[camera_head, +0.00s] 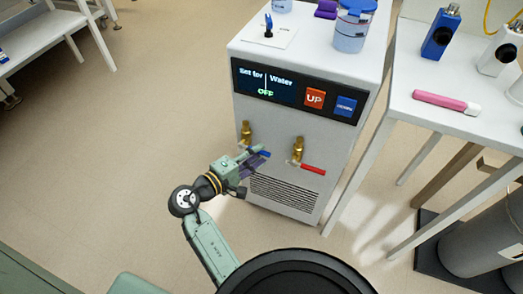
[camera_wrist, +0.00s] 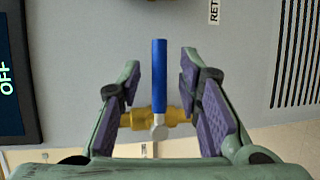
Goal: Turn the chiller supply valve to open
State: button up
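The chiller (camera_head: 290,140) is a white cabinet with two brass valves on its front. The left valve (camera_head: 246,131) has a blue lever handle (camera_head: 264,153), partly hidden by my gripper. In the wrist view the blue handle (camera_wrist: 159,75) lies crosswise to its brass body (camera_wrist: 172,117). My gripper (camera_head: 259,160) is at this valve. In the wrist view my gripper (camera_wrist: 188,75) is open, with one purple-padded finger on each side of the blue handle and a gap on both sides. The supply label is not visible.
The right valve (camera_head: 298,150) has a red handle (camera_head: 312,168) pointing sideways. A cut-off "RET" label (camera_wrist: 214,12) shows in the wrist view. A white table (camera_head: 430,110) stands close at right.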

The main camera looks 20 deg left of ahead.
jog(key=shift+x, duration=1.2)
jog(key=shift+c, duration=0.4)
grip_shut()
